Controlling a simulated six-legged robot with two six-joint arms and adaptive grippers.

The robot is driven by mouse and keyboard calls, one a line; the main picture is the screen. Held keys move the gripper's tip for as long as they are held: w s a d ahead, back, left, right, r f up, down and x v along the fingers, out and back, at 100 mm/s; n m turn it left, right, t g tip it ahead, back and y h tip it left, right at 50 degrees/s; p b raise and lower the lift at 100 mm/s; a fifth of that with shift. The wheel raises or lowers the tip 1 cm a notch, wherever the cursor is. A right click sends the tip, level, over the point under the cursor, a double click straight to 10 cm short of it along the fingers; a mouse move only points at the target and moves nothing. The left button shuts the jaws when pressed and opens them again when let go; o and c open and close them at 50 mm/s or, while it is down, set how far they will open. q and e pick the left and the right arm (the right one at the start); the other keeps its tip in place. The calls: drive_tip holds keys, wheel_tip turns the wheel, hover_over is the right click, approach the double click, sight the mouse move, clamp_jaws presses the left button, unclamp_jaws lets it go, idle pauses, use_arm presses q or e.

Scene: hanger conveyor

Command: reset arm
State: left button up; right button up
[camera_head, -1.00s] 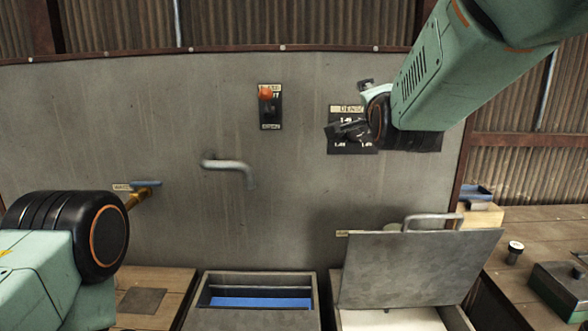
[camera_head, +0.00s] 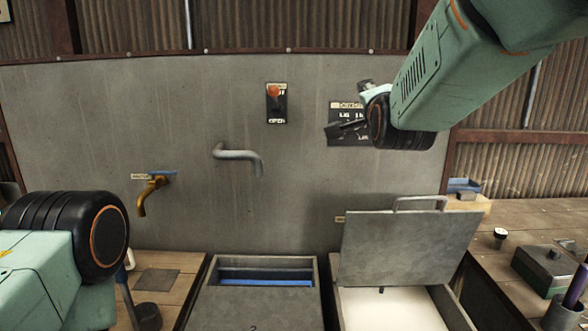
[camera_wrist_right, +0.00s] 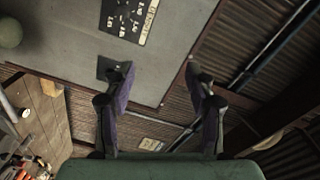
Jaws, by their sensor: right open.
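My right arm comes in from the top right in the head view. My right gripper (camera_head: 347,107) is in front of the black labelled dial panel (camera_head: 341,143) on the grey wall and partly covers it. In the right wrist view the gripper (camera_wrist_right: 161,75) is open, with its two fingers wide apart and nothing between them. The dial panel (camera_wrist_right: 128,15) shows at the top there, apart from the fingers. My left arm shows at the lower left of the head view, but its gripper is hidden or out of frame.
A red-knobbed switch (camera_head: 275,102), a grey spout (camera_head: 238,155) and a brass tap (camera_head: 150,193) are on the wall. Below are an open bin with blue inside (camera_head: 262,318) and a box with a raised lid (camera_head: 392,245). Wooden benches (camera_head: 515,215) flank them.

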drive_tip(key=s+d+f+n+g+b, duration=0.2)
drive_tip(key=s+f+n, duration=0.25)
drive_tip(key=f, duration=0.85)
drive_tip(key=s+d+f+n+g+b, duration=0.25)
drive_tip(key=s+f+n, duration=0.2)
drive_tip(key=f, duration=0.85)
drive_tip(key=s+d+f+n+g+b, duration=0.1)
drive_tip(key=s+d+f+n+g, duration=0.3)
drive_tip(key=f, duration=0.9)
drive_tip(key=s+f+g+b, duration=0.4)
drive_tip(key=s+f, duration=1.2)
drive_tip(key=s, duration=0.3)
drive_tip(key=s+f+n+g+y+b, duration=0.1)
drive_tip(key=s+f+g+b, duration=0.4)
drive_tip(key=s+f, duration=1.1)
drive_tip(key=s, duration=0.3)
drive_tip(key=shift+a+f, duration=0.2)
drive_tip(key=shift+f, duration=0.05)
drive_tip(key=shift+s, duration=0.1)
